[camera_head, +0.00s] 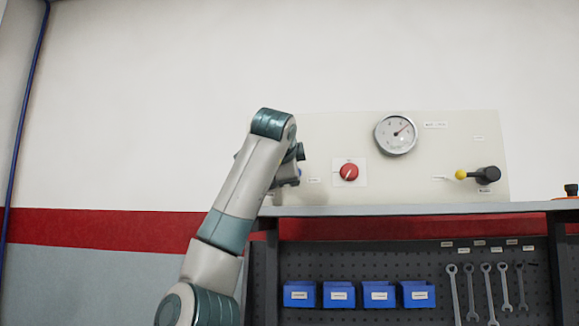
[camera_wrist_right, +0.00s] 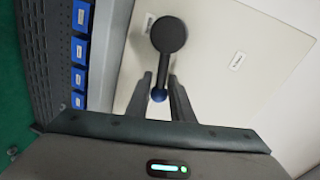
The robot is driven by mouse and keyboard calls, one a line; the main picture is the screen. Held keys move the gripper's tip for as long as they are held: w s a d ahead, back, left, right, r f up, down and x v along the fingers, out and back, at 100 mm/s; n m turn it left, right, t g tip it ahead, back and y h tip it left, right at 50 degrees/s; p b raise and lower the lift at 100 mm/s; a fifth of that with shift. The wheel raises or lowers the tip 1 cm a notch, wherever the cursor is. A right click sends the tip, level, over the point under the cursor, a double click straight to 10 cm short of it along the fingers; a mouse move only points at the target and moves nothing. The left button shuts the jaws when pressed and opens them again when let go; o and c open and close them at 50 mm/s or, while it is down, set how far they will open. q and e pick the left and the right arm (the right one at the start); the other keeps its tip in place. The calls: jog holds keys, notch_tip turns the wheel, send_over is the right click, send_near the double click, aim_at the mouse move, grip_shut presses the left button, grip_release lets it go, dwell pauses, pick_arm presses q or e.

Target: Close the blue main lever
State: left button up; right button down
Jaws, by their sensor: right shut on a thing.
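The blue main lever shows in the right wrist view as a dark round hub (camera_wrist_right: 168,35) on the pale panel, with a dark stem running down to a blue knob (camera_wrist_right: 159,95). My right gripper (camera_wrist_right: 161,88) has its two dark fingers on either side of the knob and is shut on it. In the head view my right arm reaches up to the left part of the panel and hides most of the lever and the fingers. My left gripper is in neither view.
The panel (camera_head: 330,135) also carries a round gauge (camera_head: 396,134), a red knob (camera_head: 349,172) and a yellow-tipped lever (camera_head: 479,175). A grey shelf edge (camera_head: 400,209) runs under it. Below are blue bins (camera_head: 339,294) and several wrenches (camera_head: 487,290) on a pegboard.

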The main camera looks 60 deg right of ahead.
jog(key=shift+f+m+t, duration=0.3)
jog(key=shift+f+m, duration=0.25)
jog(key=shift+m, duration=0.15)
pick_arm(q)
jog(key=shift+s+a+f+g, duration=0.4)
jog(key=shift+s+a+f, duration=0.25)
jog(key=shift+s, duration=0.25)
pick_arm(e)
jog(key=shift+f+m+y, duration=0.25)
jog(key=shift+m+y, duration=0.05)
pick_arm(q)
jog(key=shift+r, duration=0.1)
pick_arm(e)
jog(key=c, duration=1.8)
grip_release()
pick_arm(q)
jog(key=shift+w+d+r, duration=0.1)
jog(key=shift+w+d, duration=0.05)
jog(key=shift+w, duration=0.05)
pick_arm(e)
jog(key=shift+s, duration=0.1)
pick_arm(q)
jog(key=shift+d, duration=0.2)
